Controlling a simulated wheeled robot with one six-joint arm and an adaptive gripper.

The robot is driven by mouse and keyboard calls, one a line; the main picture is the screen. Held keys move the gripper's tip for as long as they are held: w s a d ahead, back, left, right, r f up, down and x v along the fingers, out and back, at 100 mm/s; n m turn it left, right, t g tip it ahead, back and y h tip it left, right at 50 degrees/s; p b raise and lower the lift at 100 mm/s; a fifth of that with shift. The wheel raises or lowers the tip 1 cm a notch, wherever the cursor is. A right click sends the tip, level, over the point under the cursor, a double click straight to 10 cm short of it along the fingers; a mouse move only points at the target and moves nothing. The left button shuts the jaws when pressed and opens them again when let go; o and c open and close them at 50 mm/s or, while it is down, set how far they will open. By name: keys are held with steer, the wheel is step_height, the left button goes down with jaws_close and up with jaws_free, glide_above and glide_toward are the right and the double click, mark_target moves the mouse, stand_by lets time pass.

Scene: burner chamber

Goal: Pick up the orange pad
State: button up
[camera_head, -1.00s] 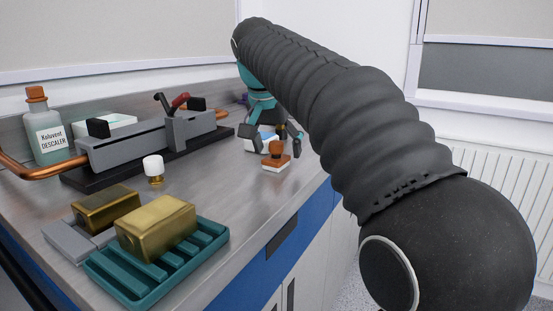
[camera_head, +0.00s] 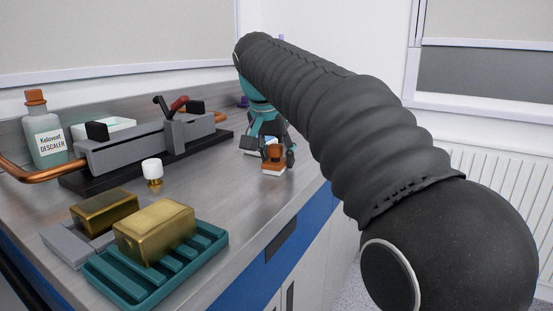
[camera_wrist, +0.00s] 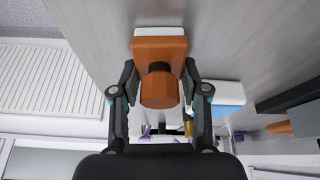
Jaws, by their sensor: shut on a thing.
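The orange pad (camera_head: 274,166) has an orange upper body with a knob on top and a white underside. It is on the grey bench near its right edge. In the wrist view the pad (camera_wrist: 160,48) lies straight ahead, its orange knob (camera_wrist: 159,90) between my fingers. My gripper (camera_head: 275,156) has come down over it, and in the wrist view my gripper (camera_wrist: 159,72) is shut on the pad, one finger on each side. Whether the white underside still touches the bench cannot be told.
A white and blue item (camera_wrist: 229,93) lies just beyond the pad. A white-capped brass piece (camera_head: 153,172), brass blocks (camera_head: 155,232), a teal rack (camera_head: 205,249), a grey clamp fixture (camera_head: 140,145) and a descaler bottle (camera_head: 46,135) stand to the left. The bench between is clear.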

steer(key=shift+r, duration=0.1)
steer(key=shift+r, duration=0.55)
step_height(320, 180, up, 3)
steer(key=s+d+r, duration=0.6)
steer(key=d, duration=0.3)
steer(key=shift+s+d+r, duration=0.2)
steer(key=shift+d+r, duration=0.15)
steer(key=shift+d, duration=0.05)
